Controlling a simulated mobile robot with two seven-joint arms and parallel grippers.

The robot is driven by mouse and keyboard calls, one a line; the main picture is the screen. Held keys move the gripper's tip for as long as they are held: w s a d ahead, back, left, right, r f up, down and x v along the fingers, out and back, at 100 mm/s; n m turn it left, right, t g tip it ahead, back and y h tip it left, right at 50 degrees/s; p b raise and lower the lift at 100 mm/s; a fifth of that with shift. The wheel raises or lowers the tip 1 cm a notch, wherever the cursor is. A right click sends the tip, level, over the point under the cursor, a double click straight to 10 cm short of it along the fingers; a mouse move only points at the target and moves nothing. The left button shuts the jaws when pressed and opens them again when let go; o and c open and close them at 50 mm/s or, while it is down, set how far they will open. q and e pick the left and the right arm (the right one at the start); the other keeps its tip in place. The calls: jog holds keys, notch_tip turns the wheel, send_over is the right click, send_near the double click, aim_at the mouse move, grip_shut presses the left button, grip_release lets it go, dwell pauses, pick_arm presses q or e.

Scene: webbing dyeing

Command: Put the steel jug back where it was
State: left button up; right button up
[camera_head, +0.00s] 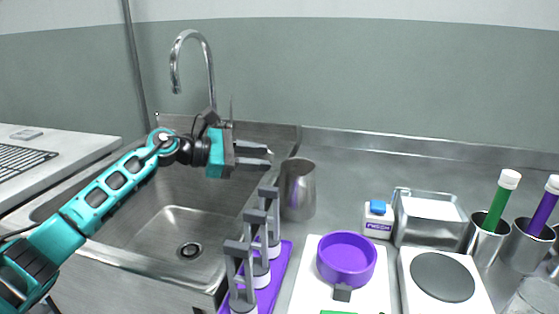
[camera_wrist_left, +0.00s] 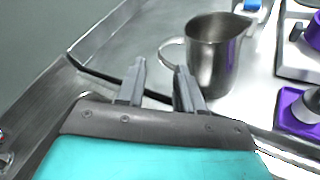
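The steel jug (camera_head: 298,192) stands upright on the steel counter just right of the sink, behind the grey posts. In the left wrist view the jug (camera_wrist_left: 214,58) is ahead and to the right, with its handle toward my fingers. My left gripper (camera_head: 267,156) is over the right side of the sink, left of the jug and higher. In the left wrist view the left gripper's fingers (camera_wrist_left: 160,68) are apart with nothing between them, and the handle lies just beyond them, apparently not held. My right gripper is in neither view.
The sink (camera_head: 165,228) with its tall tap (camera_head: 208,65) lies left of the jug. Grey posts on a purple base (camera_head: 281,262) stand in front of it. A purple bowl (camera_head: 346,262), steel tray (camera_head: 428,240) and hot plate (camera_head: 443,277) are to the right. The counter behind is clear.

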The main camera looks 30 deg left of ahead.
pick_arm(q)
jog(key=shift+v, duration=1.65)
